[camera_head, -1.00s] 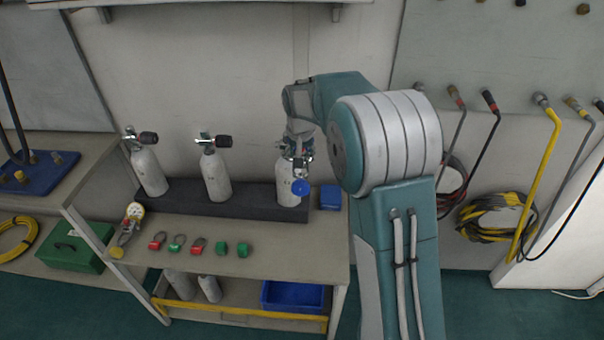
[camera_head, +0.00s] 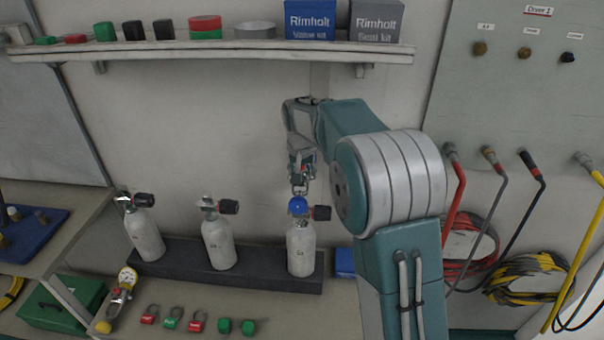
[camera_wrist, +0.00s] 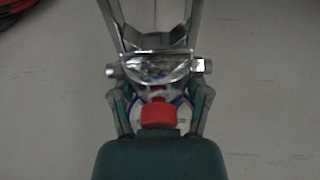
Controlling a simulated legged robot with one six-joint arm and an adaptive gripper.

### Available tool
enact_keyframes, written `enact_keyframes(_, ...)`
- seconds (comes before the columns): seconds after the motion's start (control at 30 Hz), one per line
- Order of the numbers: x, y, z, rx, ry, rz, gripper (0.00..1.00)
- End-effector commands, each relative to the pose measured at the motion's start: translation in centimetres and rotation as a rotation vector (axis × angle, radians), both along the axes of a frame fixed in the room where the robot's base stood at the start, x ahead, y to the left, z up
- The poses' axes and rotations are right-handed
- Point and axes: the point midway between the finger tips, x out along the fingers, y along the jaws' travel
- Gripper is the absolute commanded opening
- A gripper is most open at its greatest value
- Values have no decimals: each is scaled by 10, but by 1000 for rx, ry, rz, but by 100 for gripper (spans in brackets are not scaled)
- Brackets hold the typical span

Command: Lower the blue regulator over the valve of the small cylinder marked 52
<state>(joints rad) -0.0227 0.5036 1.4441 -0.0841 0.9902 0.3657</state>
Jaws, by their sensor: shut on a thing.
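My gripper (camera_head: 299,182) points down above the rightmost of three small grey cylinders (camera_head: 301,252) and is shut on the regulator. The regulator's round blue part (camera_head: 298,206) shows just below my gripper, in front of the valve area at the cylinder's top. The valve's dark and red knob (camera_head: 320,213) sticks out to the right. I cannot tell whether regulator and valve touch. The cylinder's marking is too small to read. In the wrist view, a chrome body (camera_wrist: 155,68) lies between the fingers, with a red part (camera_wrist: 158,114) below it.
The middle cylinder (camera_head: 219,246) and left cylinder (camera_head: 144,236) stand in the same dark rack (camera_head: 270,281). A blue box (camera_head: 345,262) is right of the rack. A gauge (camera_head: 127,278) and red and green tags (camera_head: 173,318) lie in front. A loaded shelf (camera_head: 225,52) hangs above.

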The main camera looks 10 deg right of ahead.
Motion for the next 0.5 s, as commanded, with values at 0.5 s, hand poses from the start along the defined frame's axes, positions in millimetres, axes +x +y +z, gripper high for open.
enact_keyframes(0.5, 0, 0, -20, 0, -2, 0, 1)
